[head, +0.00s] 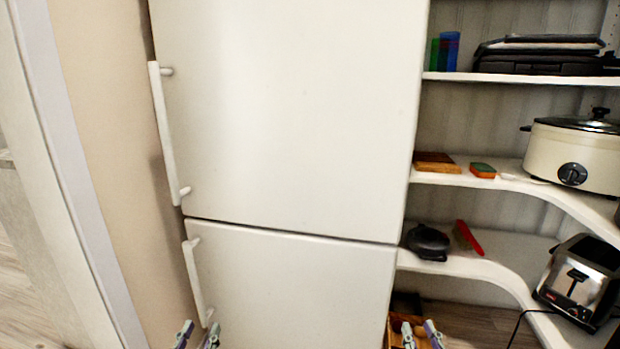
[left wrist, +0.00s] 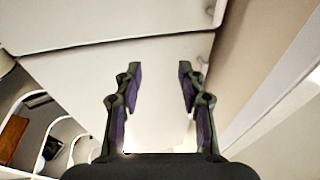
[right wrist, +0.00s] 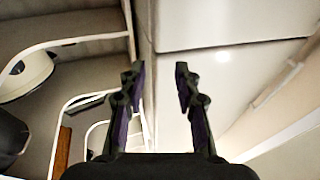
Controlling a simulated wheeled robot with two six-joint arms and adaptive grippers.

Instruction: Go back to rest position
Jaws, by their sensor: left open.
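My left gripper (head: 197,336) shows at the bottom edge of the head view, in front of the fridge's lower door. In the left wrist view it (left wrist: 158,85) is open, with nothing between its fingers. My right gripper (head: 420,333) shows at the bottom edge of the head view, by the lower right of the fridge. In the right wrist view its fingers (right wrist: 158,85) stand apart with nothing between them. The rest of both arms is outside the head view.
A white fridge (head: 290,110) with two shut doors stands ahead. A beige wall (head: 120,150) is at the left.

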